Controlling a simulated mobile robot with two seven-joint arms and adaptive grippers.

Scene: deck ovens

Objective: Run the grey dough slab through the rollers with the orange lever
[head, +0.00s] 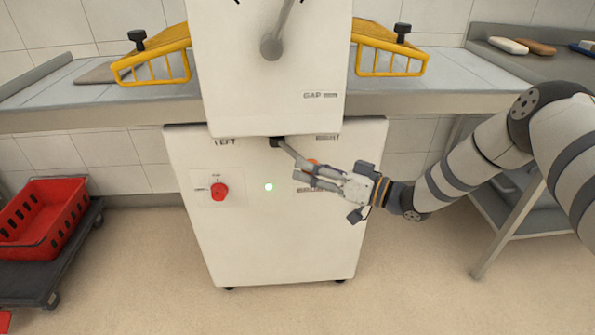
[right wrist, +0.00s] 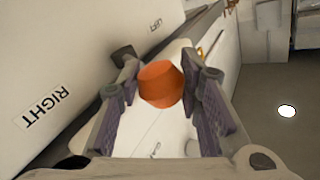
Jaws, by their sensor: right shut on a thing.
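The orange lever has its orange knob (head: 313,163) below the white roller machine's upper housing, with its grey shaft sloping down to the right. My right gripper (head: 304,171) is shut on the knob. In the right wrist view the orange knob (right wrist: 160,84) sits between the two fingers (right wrist: 165,76). A flat grey-brown slab (head: 97,74), apparently the dough, lies on the left table, partly behind the yellow guard. The rollers are hidden inside the white machine (head: 270,235). My left gripper is out of view.
A grey lever knob (head: 271,46) is on the front of the housing, and a red switch (head: 219,191) is at lower left. Yellow guards flank the housing. A red crate (head: 42,222) stands on a dark dolly at left. A side table (head: 500,55) holds small items at right.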

